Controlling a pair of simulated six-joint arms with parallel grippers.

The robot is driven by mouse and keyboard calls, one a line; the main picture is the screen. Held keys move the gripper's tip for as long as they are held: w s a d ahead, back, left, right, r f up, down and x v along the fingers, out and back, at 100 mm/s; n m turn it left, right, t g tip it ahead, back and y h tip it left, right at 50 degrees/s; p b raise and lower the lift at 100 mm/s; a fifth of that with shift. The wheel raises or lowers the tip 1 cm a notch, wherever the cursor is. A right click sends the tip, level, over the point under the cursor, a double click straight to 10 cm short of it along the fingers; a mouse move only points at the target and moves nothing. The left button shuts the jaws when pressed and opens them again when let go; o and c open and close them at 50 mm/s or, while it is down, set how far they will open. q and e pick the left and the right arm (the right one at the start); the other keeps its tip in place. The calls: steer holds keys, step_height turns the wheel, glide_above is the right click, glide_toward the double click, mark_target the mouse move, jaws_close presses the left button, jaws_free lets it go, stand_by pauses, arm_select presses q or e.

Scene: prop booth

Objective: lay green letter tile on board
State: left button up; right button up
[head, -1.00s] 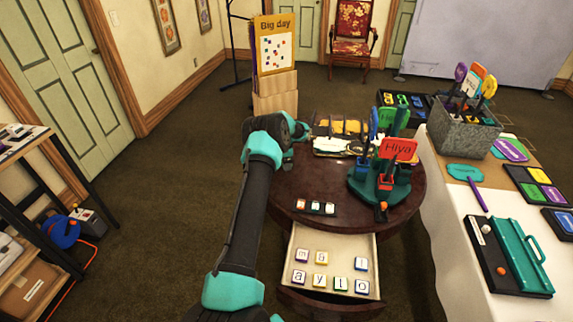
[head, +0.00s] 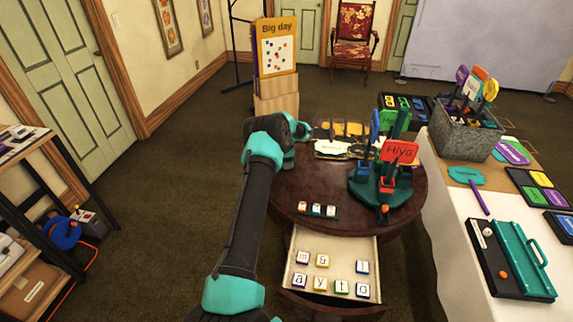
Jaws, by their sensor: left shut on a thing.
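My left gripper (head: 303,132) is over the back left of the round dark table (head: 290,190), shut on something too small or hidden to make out. A small black board (head: 310,214) lies on the table's front left part, with three small tiles in a row on it. The open drawer (head: 308,271) below holds several white-faced letter tiles with coloured edges. One with a green edge (head: 341,287), apparently a t, lies in its front row. My right gripper is not in view.
A teal stand (head: 366,192) with a red "Hiya" sign (head: 399,152) fills the table's right side. A white plaque (head: 331,149) and yellow items lie at the back. A white-covered table (head: 456,240) is close on the right. The table's middle is clear.

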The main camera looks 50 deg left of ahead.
arm_select(q)
steer(key=shift+s+d+r, duration=0.15)
steer(key=shift+r, duration=0.5)
steer(key=shift+s+d+r, duration=0.1)
steer(key=shift+s+r, duration=0.05)
steer(key=shift+r, duration=0.45)
steer(key=s+d, duration=0.3)
steer(key=d, duration=0.1)
steer(key=s+d+r, duration=0.1)
steer(key=s+d, duration=0.5)
steer(key=d, duration=0.1)
steer(key=shift+s+d+r, duration=0.15)
steer(key=shift+s+d, duration=0.2)
steer(key=shift+s, duration=0.05)
